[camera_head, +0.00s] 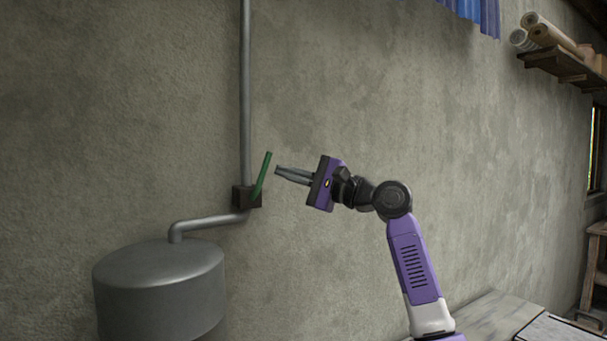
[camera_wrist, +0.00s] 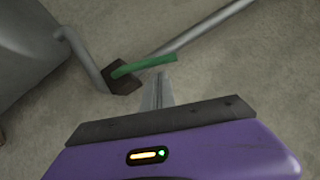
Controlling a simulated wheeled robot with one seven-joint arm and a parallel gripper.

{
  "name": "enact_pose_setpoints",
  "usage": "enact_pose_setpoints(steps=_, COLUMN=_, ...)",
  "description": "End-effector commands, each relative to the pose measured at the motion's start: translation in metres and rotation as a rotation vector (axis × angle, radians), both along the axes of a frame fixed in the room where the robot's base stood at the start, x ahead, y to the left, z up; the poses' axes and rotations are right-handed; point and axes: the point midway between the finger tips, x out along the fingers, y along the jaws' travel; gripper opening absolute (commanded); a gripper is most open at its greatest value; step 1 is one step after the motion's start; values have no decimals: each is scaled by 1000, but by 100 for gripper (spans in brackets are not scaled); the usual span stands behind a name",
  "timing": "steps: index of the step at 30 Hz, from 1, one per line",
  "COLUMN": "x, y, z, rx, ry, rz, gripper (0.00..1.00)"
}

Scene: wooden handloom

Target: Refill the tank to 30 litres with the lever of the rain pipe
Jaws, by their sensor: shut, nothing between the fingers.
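The green lever (camera_head: 262,174) stands up from a dark valve box (camera_head: 245,197) on the grey rain pipe (camera_head: 246,90), tilted a little to the right. The metal tank (camera_head: 160,290) stands below left, joined by a bent pipe (camera_head: 205,221). My gripper (camera_head: 277,173) is shut and empty, with its fingertips just right of the lever's upper part; a small gap shows in the head view. In the wrist view the lever (camera_wrist: 144,66) lies across, just beyond the fingertips (camera_wrist: 162,75); contact cannot be told there. No level marking on the tank is visible.
A rough plaster wall (camera_head: 340,90) runs behind everything. A shelf with rolls (camera_head: 552,38) hangs at the upper right. A wooden surface (camera_head: 490,318) lies at the lower right. The wall space around my gripper is clear.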

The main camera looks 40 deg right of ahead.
Motion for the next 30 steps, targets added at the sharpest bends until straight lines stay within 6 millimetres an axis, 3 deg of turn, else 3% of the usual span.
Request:
enact_pose_setpoints(steps=17, x=5, y=10, z=6, rx=-13, ry=3, rz=1, gripper=0)
enact_pose_setpoints(steps=24, x=9, y=24, z=23, rx=-202, ry=56, rz=1, gripper=0)
enact_pose_setpoints(steps=30, x=12, y=35, z=25, rx=-350, ry=100, rz=1, gripper=0)
